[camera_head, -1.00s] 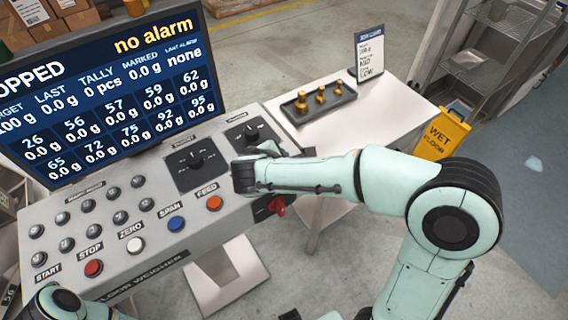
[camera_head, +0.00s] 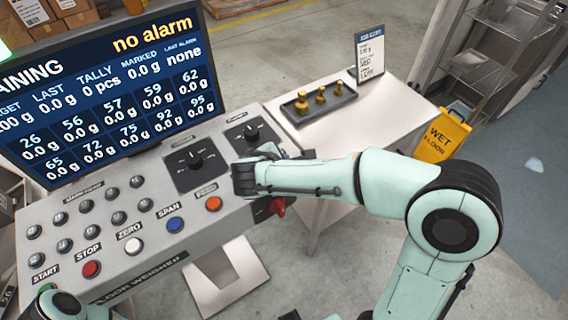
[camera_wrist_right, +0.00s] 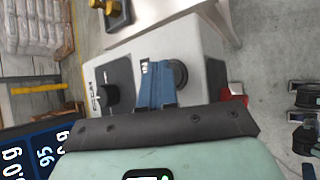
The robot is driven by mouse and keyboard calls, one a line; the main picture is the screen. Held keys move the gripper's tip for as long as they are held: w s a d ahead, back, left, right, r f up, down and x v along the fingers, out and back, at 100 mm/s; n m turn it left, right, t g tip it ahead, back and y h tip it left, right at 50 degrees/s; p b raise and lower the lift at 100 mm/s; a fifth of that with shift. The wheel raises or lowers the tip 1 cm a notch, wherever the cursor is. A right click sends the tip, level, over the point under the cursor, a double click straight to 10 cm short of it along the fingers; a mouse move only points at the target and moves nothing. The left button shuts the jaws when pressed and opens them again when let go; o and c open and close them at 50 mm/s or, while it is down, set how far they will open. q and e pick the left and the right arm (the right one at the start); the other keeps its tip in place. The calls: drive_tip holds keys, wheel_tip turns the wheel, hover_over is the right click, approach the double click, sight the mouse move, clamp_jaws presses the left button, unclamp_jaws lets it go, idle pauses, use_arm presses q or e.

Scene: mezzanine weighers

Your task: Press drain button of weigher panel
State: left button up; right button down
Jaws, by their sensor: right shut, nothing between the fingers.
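The weigher panel (camera_head: 150,262) is a grey sloped console with a screen (camera_head: 110,80) that reads "...AINING" and "no alarm". Its labelled front row has a red STOP button (camera_head: 92,269), a white ZERO button (camera_head: 133,245), a blue SPAN button (camera_head: 175,224) and an orange FEED button (camera_head: 213,204). No drain label is readable; my right gripper (camera_head: 268,150) covers the panel's right end. In the right wrist view its blue fingers (camera_wrist_right: 157,84) are shut and empty, against or just above the panel beside a dark round part (camera_wrist_right: 180,74).
A side table holds a tray (camera_head: 290,107) of brass weights and a card (camera_head: 370,52). A yellow wet-floor sign (camera_head: 441,135) stands beyond.

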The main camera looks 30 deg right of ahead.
idle(0.3)
use_arm(q)
drive_tip(key=shift+w+r+p, duration=0.4)
drive_tip(key=shift+r+p, duration=0.15)
drive_tip(key=shift+r, duration=0.1)
use_arm(e)
drive_tip(key=shift+r, duration=0.8)
drive_tip(key=shift+r+p, duration=0.3)
drive_tip(key=shift+r, duration=0.25)
drive_tip(key=shift+w+r+p, duration=0.1)
drive_tip(key=shift+r+p, duration=1.15)
drive_tip(key=shift+r, duration=0.8)
use_arm(q)
drive_tip(key=w+r, duration=0.1)
drive_tip(key=r, duration=0.1)
drive_tip(key=w+r, duration=0.2)
drive_tip(key=shift+s, duration=0.15)
use_arm(e)
drive_tip(key=shift+f, duration=0.1)
